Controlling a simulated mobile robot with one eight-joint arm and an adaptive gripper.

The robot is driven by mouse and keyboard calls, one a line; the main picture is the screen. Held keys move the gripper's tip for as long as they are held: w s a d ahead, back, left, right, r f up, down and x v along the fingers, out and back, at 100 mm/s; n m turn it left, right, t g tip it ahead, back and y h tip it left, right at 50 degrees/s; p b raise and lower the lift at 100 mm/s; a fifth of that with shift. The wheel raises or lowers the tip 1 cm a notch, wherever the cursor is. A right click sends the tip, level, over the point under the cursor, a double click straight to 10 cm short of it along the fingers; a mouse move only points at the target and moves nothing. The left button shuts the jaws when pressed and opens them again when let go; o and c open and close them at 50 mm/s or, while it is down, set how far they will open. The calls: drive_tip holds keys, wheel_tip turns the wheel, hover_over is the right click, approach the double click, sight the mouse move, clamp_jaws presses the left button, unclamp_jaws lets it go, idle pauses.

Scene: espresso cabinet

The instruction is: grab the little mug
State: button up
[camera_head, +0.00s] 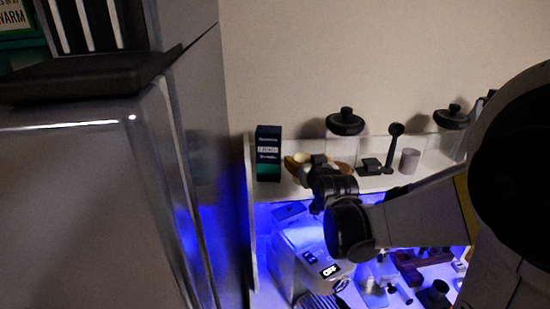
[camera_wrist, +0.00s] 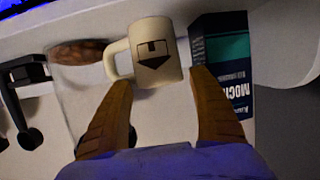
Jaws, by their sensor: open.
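The little mug (camera_wrist: 157,57) is cream with a black square-and-arrow print, and its handle points left in the wrist view. It stands by the dark box. My gripper (camera_wrist: 163,79) is open, with its two brown fingers spread on either side of the mug's lower part in the picture. I cannot tell whether they touch it. In the head view my gripper (camera_head: 305,167) is at the shelf, and the mug is mostly hidden behind it.
A navy and green box (camera_wrist: 226,75) stands close right of the mug; it also shows in the head view (camera_head: 268,153). A clear jar (camera_wrist: 72,85) with brown contents is left of the mug. A grey cup (camera_head: 409,160) and black tools (camera_head: 392,150) are farther right on the shelf.

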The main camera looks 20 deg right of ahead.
drive_tip(key=shift+x, duration=1.15)
drive_tip(key=shift+s, duration=0.15)
drive_tip(key=c, duration=1.1)
drive_tip(key=shift+r, duration=0.15)
